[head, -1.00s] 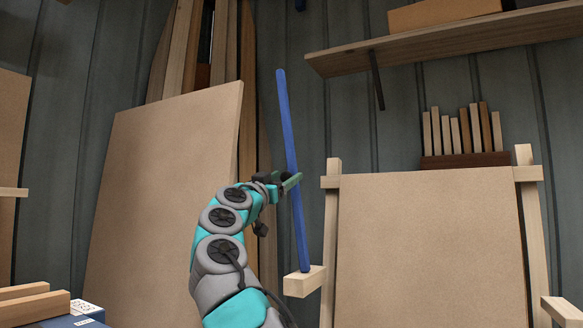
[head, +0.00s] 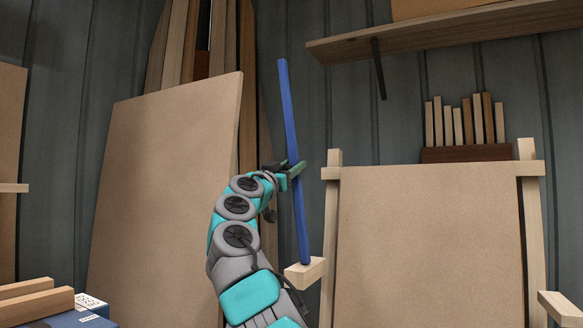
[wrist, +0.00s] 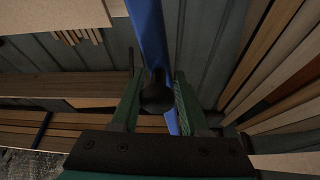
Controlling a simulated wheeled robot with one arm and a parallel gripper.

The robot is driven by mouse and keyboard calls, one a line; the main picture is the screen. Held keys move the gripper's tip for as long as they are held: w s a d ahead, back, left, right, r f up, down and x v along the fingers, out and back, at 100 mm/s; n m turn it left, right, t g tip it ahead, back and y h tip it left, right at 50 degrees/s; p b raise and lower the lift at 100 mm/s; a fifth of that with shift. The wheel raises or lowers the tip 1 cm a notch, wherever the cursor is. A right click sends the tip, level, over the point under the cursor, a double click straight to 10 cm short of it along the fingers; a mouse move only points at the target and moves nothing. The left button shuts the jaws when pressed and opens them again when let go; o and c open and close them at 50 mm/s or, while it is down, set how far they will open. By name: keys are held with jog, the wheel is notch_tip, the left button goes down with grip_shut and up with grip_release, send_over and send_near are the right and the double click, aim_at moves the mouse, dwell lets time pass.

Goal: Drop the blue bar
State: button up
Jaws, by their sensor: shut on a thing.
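The blue bar (head: 289,112) is long and thin and stands nearly upright in the head view, leaning slightly left at the top. My gripper (head: 292,170) is shut on it around the middle of its length. The bar's lower end is at the pale wooden peg (head: 306,272) of the easel-like frame; I cannot tell whether they touch. In the wrist view the bar (wrist: 151,35) runs between the green fingers of my gripper (wrist: 158,95), partly hidden by a dark round part.
A brown board on a wooden frame (head: 430,245) stands at right. A large board (head: 165,190) leans on the wall at left. A shelf (head: 450,32) is above right, over a block holding several upright sticks (head: 465,153). A blue box (head: 90,315) is lower left.

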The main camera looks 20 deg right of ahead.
grip_shut()
dwell(0.9)
